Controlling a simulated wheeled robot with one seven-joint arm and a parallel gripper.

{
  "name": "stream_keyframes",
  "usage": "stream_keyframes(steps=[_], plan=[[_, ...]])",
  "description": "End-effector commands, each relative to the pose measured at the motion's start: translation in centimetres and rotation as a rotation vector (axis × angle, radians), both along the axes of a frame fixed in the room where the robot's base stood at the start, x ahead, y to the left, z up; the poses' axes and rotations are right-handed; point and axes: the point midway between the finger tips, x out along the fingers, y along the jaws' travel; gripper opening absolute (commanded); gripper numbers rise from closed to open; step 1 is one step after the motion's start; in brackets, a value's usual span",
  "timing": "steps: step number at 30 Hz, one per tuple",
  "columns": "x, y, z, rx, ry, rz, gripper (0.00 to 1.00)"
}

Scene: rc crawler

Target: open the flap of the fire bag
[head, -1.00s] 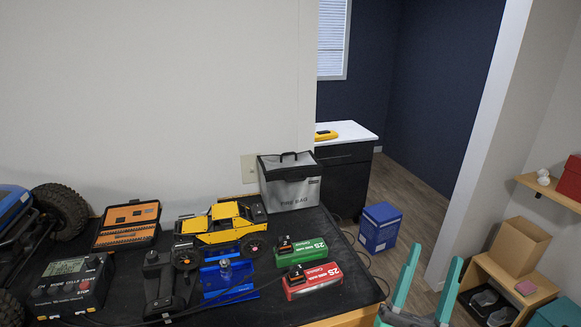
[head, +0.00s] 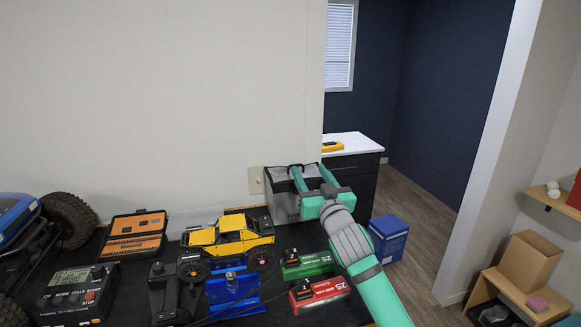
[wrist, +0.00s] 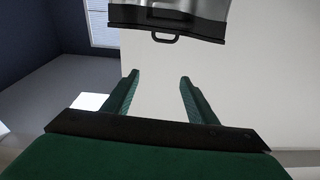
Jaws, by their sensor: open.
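The fire bag (head: 281,201) is a grey box-shaped bag with dark trim. It stands against the wall at the back of the black table. My gripper (head: 308,170) is open, and its two teal fingers overlap the bag's top and right side in the head view, hiding much of it and its lettering. In the wrist view the bag (wrist: 205,26) is at the top edge, with a dark flap edge and a small black handle (wrist: 167,38). My open fingers (wrist: 160,85) point towards it, with nothing between them; the flap looks closed.
A yellow crawler (head: 230,236), a green battery (head: 308,264) and a red battery (head: 320,292) lie in front of the bag. An orange tool case (head: 135,232) is at the left. A blue box (head: 388,238) stands on the floor right of the table.

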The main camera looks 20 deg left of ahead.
Motion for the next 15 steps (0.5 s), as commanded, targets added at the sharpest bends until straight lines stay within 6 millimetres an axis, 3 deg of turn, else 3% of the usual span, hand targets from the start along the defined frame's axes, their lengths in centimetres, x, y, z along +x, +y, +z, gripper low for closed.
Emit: stream_keyframes(steps=[7, 15], plan=[[1.6, 0.9, -3.0, -0.113, 0.107, -0.02, 0.52], [3.9, 2.6, -3.3, -0.122, 0.115, -0.021, 0.52]])
